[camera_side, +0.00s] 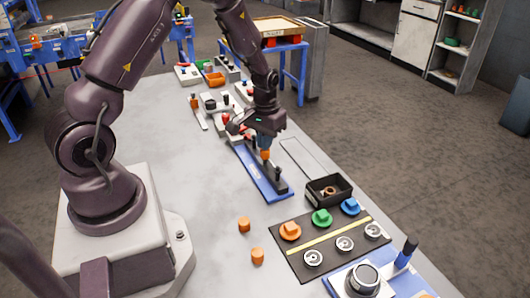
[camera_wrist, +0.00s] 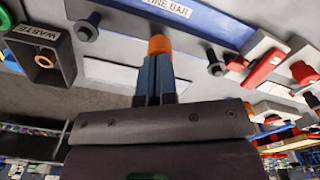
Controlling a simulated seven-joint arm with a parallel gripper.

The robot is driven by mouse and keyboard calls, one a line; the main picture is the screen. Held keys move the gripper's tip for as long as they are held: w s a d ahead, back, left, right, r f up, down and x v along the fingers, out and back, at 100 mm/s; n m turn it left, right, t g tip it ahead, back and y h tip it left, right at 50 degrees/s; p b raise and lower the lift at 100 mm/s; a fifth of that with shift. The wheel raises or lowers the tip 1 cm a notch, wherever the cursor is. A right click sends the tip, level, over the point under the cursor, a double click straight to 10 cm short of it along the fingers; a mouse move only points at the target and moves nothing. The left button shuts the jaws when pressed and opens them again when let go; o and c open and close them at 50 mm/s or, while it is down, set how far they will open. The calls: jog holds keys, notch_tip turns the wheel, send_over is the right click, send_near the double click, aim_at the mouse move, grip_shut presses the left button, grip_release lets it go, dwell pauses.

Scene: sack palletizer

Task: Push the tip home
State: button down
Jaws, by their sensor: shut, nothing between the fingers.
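An orange tip (camera_side: 265,154) shows directly below my gripper (camera_side: 264,143), over the dark bar on the blue base plate (camera_side: 265,185). In the wrist view the orange tip (camera_wrist: 160,45) sits just beyond the ends of my gripper's blue fingers (camera_wrist: 155,62), in line with them. The fingers are together with nothing between them. They look in contact with the tip or very close to it; I cannot tell which. How deep the tip sits is hidden by the fingers. The blue plate's label (camera_wrist: 168,8) reads partly "INE BAR".
A black waste box (camera_side: 329,190) with a ring inside stands right of the plate. Two orange pieces (camera_side: 244,224) (camera_side: 257,256) lie loose on the table. A dark board (camera_side: 330,243) holds coloured knobs and round metal fittings. Red and white fixtures (camera_wrist: 262,67) stand beyond the plate. The table's left middle is clear.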

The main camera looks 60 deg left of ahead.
jog(key=shift+f, duration=0.55)
jog(key=shift+r, duration=3.6)
jog(key=shift+s, duration=0.1)
jog(key=s+d+r+m+t, duration=0.2)
jog(key=s+d+r+m, duration=0.1)
jog(key=s+d+r, duration=0.4)
jog(key=s+d+r+m+t, duration=0.3)
jog(key=s+d+r, duration=0.5)
jog(key=r, duration=0.6)
jog(key=shift+s+d+t, duration=0.2)
jog(key=shift+s+t, duration=0.1)
jog(key=shift+s, duration=0.3)
